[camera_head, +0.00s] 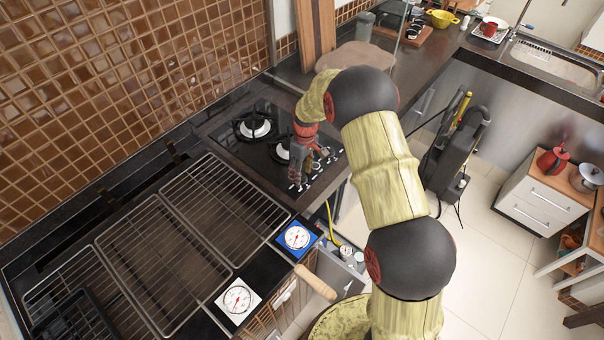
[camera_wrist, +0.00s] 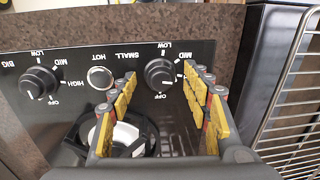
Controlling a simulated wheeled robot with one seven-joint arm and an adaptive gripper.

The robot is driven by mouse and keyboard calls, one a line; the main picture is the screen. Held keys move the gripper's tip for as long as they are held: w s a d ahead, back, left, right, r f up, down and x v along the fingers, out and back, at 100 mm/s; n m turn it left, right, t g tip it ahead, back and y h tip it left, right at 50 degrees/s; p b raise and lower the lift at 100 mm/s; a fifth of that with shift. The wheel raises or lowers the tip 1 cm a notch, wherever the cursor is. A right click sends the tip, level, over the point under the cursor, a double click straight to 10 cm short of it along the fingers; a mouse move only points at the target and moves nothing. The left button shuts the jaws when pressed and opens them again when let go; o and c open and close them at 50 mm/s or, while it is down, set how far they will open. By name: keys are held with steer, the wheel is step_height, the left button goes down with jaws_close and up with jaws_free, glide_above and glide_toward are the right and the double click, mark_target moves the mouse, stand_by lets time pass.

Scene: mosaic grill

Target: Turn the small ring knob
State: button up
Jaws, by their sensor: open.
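The small ring knob (camera_wrist: 159,73) is a round black knob with a white mark, beside the word SMALL on the black stove panel. In the wrist view it sits between the spread fingertips of my gripper (camera_wrist: 160,80). The yellow-padded fingers are open, one on each side of it, with a visible gap to each. Whether they reach down to the knob's height is hard to tell. In the head view my gripper (camera_head: 310,172) is over the front edge of the cooktop (camera_head: 262,165) and covers most of the knobs.
A second black knob (camera_wrist: 39,82), marked BIG, is at the left. A round silver HOT indicator (camera_wrist: 100,78) lies between the knobs. A burner (camera_wrist: 122,138) shows below, between the fingers. A metal grill rack (camera_head: 222,200) with two dial gauges lies left of the cooktop.

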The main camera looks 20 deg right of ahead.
step_height(320, 180, up, 12)
steer(key=shift+w+d+f, duration=0.2)
steer(key=shift+w+d, duration=0.1)
steer(key=shift+d, duration=0.1)
steer(key=c, duration=0.3)
jaws_close()
stand_by(0.5)
stand_by(0.6)
steer(key=shift+a, duration=0.15)
steer(key=shift+s+a+f+n+t+h+b, duration=0.15)
steer(key=shift+f+n+b, duration=0.25)
steer(key=shift+f+n, duration=1.3)
steer(key=shift+s+a+f+n+t+h+b, duration=0.1)
steer(key=shift+f+n+b, duration=0.25)
steer(key=shift+f+n, duration=1.4)
steer(key=shift+s+a+f+n+t+h+b, duration=0.15)
steer(key=shift+f+n+b, duration=0.55)
steer(key=shift+n, duration=1.75)
steer(key=shift+f+p, duration=0.25)
steer(key=shift+p, duration=0.05)
